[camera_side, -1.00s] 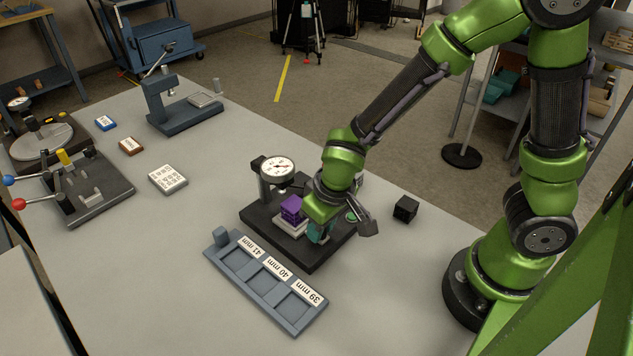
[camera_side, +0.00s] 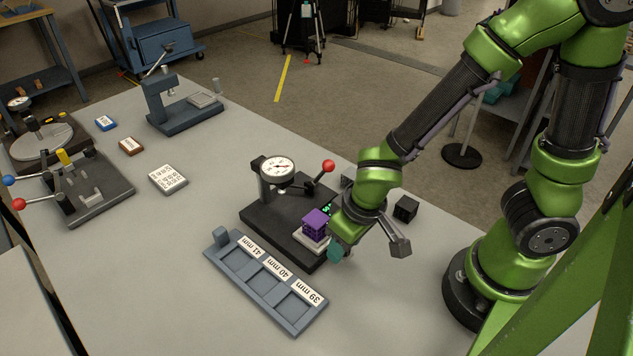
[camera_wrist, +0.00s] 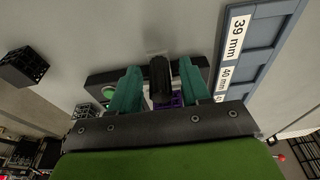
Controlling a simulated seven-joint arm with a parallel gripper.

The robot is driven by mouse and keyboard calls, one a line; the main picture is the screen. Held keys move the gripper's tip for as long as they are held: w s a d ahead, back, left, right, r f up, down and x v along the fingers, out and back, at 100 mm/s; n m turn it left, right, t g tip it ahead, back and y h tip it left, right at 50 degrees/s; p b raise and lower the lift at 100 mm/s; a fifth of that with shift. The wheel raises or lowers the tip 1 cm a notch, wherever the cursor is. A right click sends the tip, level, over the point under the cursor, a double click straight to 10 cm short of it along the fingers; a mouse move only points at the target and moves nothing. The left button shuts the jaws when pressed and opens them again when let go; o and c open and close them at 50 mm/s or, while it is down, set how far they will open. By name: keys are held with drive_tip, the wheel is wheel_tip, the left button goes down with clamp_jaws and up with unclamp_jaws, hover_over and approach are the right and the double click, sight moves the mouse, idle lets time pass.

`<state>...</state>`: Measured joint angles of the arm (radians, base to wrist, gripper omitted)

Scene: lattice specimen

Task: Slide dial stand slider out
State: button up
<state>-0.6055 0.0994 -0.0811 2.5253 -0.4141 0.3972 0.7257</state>
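The dial stand (camera_side: 270,215) has a black base and a round white dial (camera_side: 277,169) on a post. Its slider (camera_side: 309,240), a light plate, sits at the front right end of the base and bears a purple lattice cube (camera_side: 315,223). My gripper (camera_side: 336,250) is low at that end. In the wrist view, the teal fingers of my gripper (camera_wrist: 160,85) stand on both sides of the slider's dark knob (camera_wrist: 161,78). Narrow gaps seem to show there, but the slider has moved with the gripper. The cube (camera_wrist: 176,101) is partly hidden behind the knob.
A blue tray (camera_side: 228,262) with 41, 40 and 39 mm labels lies in front of the stand. A black lattice cube (camera_side: 405,208) is to the right of my gripper. A red-knobbed lever (camera_side: 328,166) rises behind the stand. The table at front right is clear.

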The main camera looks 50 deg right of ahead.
drive_tip(key=shift+v, duration=2.75)
